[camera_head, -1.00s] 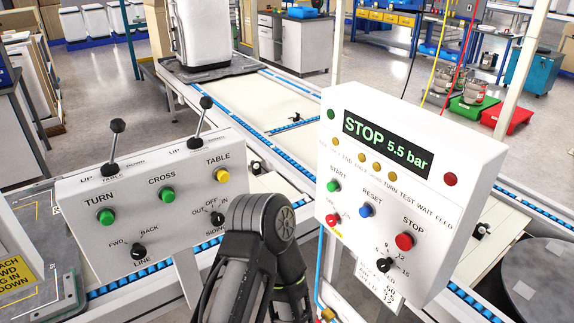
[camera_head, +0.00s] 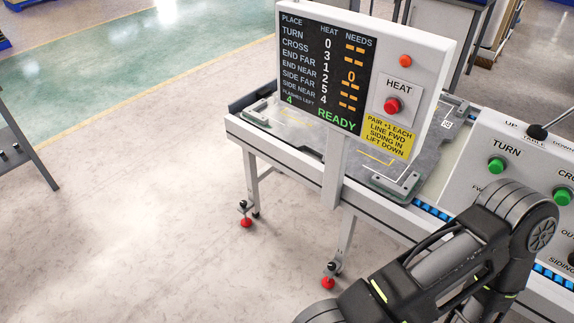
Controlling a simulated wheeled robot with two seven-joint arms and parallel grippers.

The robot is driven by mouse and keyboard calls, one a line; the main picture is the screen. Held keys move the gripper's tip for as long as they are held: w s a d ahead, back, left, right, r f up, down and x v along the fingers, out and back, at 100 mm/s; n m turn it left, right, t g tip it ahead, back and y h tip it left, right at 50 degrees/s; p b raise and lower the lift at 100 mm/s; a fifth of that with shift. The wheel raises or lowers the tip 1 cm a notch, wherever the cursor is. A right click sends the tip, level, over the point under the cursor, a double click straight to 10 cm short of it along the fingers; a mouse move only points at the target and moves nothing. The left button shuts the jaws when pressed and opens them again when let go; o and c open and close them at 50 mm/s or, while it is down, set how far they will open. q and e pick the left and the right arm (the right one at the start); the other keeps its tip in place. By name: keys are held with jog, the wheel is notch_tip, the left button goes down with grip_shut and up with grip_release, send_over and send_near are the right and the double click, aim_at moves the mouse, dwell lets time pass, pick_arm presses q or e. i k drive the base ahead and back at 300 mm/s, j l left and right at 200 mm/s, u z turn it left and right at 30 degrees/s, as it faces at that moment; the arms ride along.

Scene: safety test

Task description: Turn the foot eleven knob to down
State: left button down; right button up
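Two leg feet show under the left end of the conveyor table, each with a red base and a small dark knob above it. The nearer foot (camera_head: 328,282) has its knob (camera_head: 334,267) at the bottom centre. The farther foot (camera_head: 246,222) has its knob (camera_head: 243,205) to the left. No number is readable on either, so I cannot tell which is foot eleven, nor which way the knobs point. One of my dark arms crosses the lower right, apart from both feet in the picture. Neither gripper's fingertips show.
A display board (camera_head: 328,72) reads READY, with a red HEAT button (camera_head: 392,105) and a yellow sign (camera_head: 390,136). A control panel with a green TURN button (camera_head: 496,166) stands right. A grey shelf (camera_head: 22,150) is far left. The floor (camera_head: 130,220) left of the table is clear.

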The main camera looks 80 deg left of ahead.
aim_at(331, 265)
jog(key=u, duration=2.35)
jog(key=i+l+u, duration=0.1)
jog(key=i+l, duration=0.1)
